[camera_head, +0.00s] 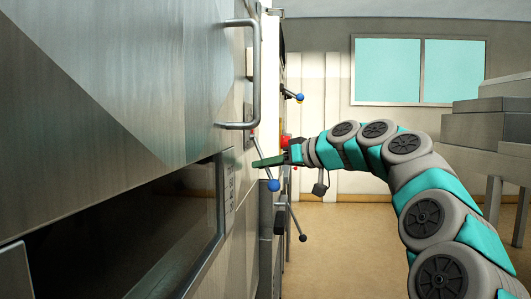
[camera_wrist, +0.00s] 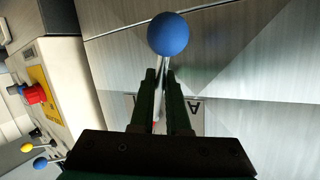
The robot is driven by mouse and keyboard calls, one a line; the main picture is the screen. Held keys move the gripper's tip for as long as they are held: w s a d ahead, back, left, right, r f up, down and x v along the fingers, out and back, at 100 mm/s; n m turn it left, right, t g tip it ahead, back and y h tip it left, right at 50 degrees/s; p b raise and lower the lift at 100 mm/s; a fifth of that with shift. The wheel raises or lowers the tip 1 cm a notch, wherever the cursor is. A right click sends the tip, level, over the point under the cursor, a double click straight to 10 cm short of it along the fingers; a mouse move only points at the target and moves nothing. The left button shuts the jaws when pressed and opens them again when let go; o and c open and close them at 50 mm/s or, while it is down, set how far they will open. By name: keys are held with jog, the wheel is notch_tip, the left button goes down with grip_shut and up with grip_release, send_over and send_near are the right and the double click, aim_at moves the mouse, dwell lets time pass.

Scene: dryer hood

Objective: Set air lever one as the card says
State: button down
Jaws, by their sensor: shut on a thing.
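A lever with a blue ball (camera_head: 273,185) sticks out from the metal front on the left, its rod slanting down to the ball. In the wrist view the blue ball (camera_wrist: 168,34) stands just beyond the fingertips. My gripper (camera_head: 268,162) is at this lever, and in the wrist view its dark fingers (camera_wrist: 160,75) are shut on the rod. A pale plate with a letter A (camera_wrist: 195,106) shows partly behind the right finger; the rest of it is hidden. I cannot make out a card with a readable setting in either view.
A vertical handle (camera_head: 256,75) juts out above the lever. Farther back are another blue-ball lever (camera_head: 299,97), a red knob (camera_head: 285,141) and a dark-ball lever (camera_head: 303,238). Grey boxes (camera_head: 490,125) stand at the right. The floor between is open.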

jog(key=shift+s+r+m+g+p, duration=0.45)
jog(key=shift+s+m+g+p, duration=0.2)
jog(key=shift+p, duration=0.65)
jog(key=shift+w+h, duration=0.1)
jog(key=shift+h, duration=0.2)
jog(key=c, duration=0.9)
grip_release()
jog(key=shift+d, duration=0.1)
jog(key=v, duration=0.7)
jog(key=shift+d+b, duration=0.25)
jog(key=shift+b, duration=0.1)
